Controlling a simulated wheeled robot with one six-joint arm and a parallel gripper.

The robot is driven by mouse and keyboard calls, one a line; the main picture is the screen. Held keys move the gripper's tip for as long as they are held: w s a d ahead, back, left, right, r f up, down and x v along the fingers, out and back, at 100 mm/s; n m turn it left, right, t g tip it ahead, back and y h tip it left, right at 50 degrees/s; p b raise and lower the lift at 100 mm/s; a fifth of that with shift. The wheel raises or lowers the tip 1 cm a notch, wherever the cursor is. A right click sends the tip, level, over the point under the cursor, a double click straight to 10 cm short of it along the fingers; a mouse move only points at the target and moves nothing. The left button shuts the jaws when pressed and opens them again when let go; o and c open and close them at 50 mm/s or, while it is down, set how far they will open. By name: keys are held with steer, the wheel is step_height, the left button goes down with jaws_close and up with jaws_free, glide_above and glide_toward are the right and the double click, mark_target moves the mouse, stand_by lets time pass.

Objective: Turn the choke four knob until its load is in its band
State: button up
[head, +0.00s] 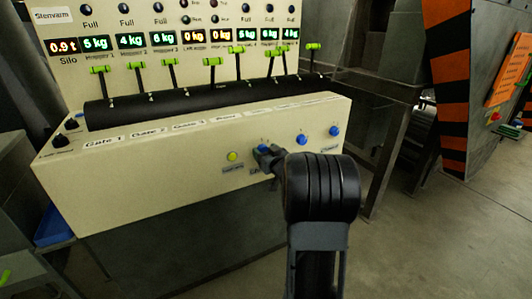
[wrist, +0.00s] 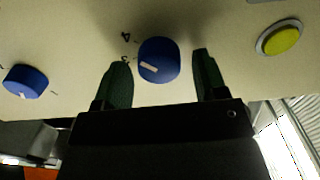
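Several blue knobs sit on the front face of the cream console (head: 130,170). In the head view they are a left knob (head: 263,148), a middle knob (head: 302,140) and a right knob (head: 334,131). Their labels are too small to read, so I cannot tell which is choke four. My gripper (head: 268,157) is at the left knob. In the wrist view my gripper (wrist: 158,75) is open, its fingers on either side of a blue knob (wrist: 158,62) with a pale pointer mark. Gaps show between knob and fingers. Another blue knob (wrist: 25,81) is at the left.
A yellow-green button (head: 233,156) is left of the knobs; it also shows in the wrist view (wrist: 281,40). Green-handled levers (head: 238,50) and lit kg displays (head: 130,41) are above, some orange, most green. A striped orange-black machine (head: 450,90) stands right. Floor is clear at right.

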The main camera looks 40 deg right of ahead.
steer(key=c, duration=0.8)
steer(key=shift+n+b, duration=0.3)
steer(key=shift+b, duration=0.05)
steer(key=shift+a+f+n+b, duration=0.1)
steer(key=shift+a+n+b, duration=0.05)
steer(key=shift+n+b, duration=3.45)
steer(key=shift+n+p, duration=0.35)
steer(key=shift+n, duration=0.25)
steer(key=o, duration=0.9)
